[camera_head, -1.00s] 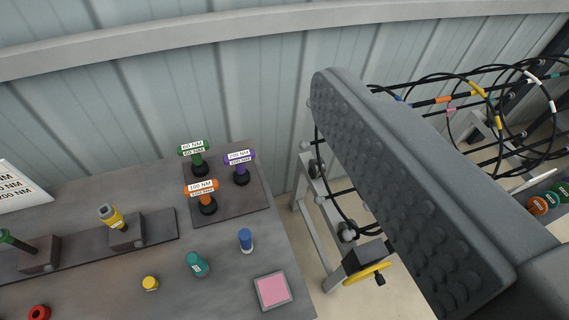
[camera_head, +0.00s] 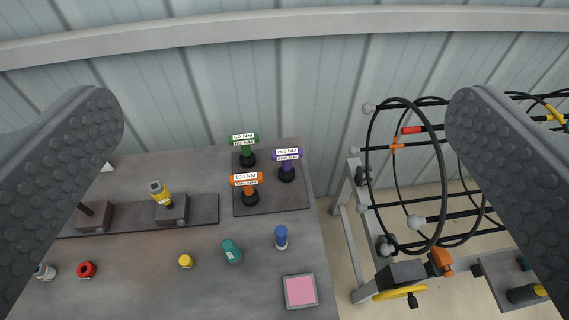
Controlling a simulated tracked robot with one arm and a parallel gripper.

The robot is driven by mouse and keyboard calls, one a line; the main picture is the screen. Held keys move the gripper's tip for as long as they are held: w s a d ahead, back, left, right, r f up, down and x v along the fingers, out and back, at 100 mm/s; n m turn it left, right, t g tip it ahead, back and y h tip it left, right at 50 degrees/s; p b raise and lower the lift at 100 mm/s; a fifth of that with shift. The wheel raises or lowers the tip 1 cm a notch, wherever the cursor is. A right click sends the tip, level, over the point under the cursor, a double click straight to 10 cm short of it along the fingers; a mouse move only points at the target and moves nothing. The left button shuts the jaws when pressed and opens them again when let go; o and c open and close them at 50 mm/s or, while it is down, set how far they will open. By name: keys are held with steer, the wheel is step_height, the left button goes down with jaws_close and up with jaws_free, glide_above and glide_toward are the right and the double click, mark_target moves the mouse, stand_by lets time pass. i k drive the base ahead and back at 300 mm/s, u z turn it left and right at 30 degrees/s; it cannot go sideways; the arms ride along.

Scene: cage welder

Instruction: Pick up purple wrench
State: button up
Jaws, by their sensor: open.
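The purple wrench (camera_head: 287,155) stands upright in a black round base (camera_head: 286,174) on a dark square plate (camera_head: 240,207) at the table's back right corner. Its T-shaped head carries a white label that appears to read 200 NM. A green wrench (camera_head: 245,140) stands behind and to its left, and an orange wrench (camera_head: 246,181) stands in front and to its left. My gripper (camera_head: 284,110) is open and empty. Its two grey studded fingers frame the left and right of the view, with the purple wrench between them in the picture, farther away and untouched.
On the grey table (camera_head: 150,285) are a yellow tool (camera_head: 160,191) in a block, a teal piece (camera_head: 232,251), a blue piece (camera_head: 281,237), yellow and red caps, and a pink square (camera_head: 300,291). A black-ringed wire cage (camera_head: 440,180) on a frame stands right. A corrugated wall is behind.

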mark_target(286, 173)
steer(key=u, duration=2.7)
steer(key=k, duration=1.05)
steer(key=z, duration=2.1)
steer(key=i, duration=0.95)
